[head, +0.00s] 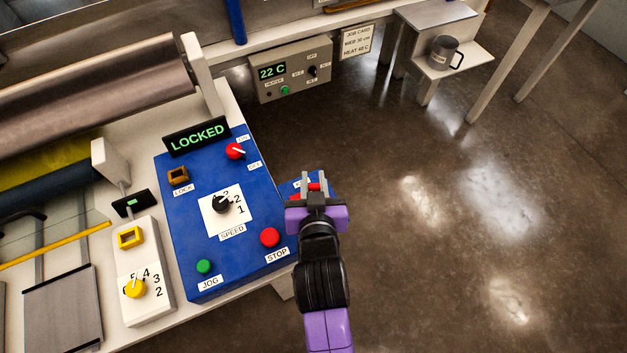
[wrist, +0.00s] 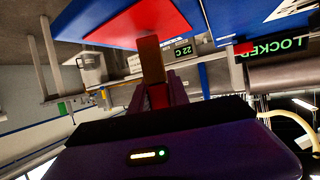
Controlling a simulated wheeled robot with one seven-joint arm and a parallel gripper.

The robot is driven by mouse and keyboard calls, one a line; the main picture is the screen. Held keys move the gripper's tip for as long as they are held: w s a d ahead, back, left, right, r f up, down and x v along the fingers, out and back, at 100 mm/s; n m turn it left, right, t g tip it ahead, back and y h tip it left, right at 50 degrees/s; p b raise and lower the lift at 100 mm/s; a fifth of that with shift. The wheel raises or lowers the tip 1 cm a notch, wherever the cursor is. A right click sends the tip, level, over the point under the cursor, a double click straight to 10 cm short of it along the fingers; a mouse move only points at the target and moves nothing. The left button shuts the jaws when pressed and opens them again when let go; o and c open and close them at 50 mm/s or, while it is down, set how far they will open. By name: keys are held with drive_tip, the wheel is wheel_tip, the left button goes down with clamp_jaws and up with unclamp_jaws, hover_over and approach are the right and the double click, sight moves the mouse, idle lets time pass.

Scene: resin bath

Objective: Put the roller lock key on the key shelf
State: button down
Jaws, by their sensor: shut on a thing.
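My gripper (head: 315,180) is shut on the roller lock key. In the wrist view the key's brown end (wrist: 152,58) sticks out past the fingers, and a red part (wrist: 158,96) sits between them. The key shelf seems to be the small blue ledge (head: 291,185) with red on top, just right of the control panel. My gripper is over it and hides much of it. In the wrist view, a red patch on blue (wrist: 140,24) lies close beyond the key. I cannot tell whether the key touches it.
The blue control panel (head: 178,240) has a LOCKED sign (head: 197,136), a brown LOCK socket (head: 179,176), knobs and a red STOP button (head: 270,237). A heater box (head: 290,70) reads 22 C. A mug (head: 444,54) stands on a far bench. The floor at right is clear.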

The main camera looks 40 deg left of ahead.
drive_tip(key=shift+f, duration=0.25)
drive_tip(key=shift+f, duration=0.1)
drive_tip(key=c, duration=1.3)
unclamp_jaws()
drive_tip(key=shift+o, duration=0.2)
drive_tip(key=shift+s+d+r, duration=0.1)
drive_tip(key=shift+d+r, duration=0.05)
drive_tip(key=shift+r, duration=0.05)
drive_tip(key=v, duration=1.1)
drive_tip(key=shift+s+d+r, duration=0.2)
drive_tip(key=shift+s, duration=0.05)
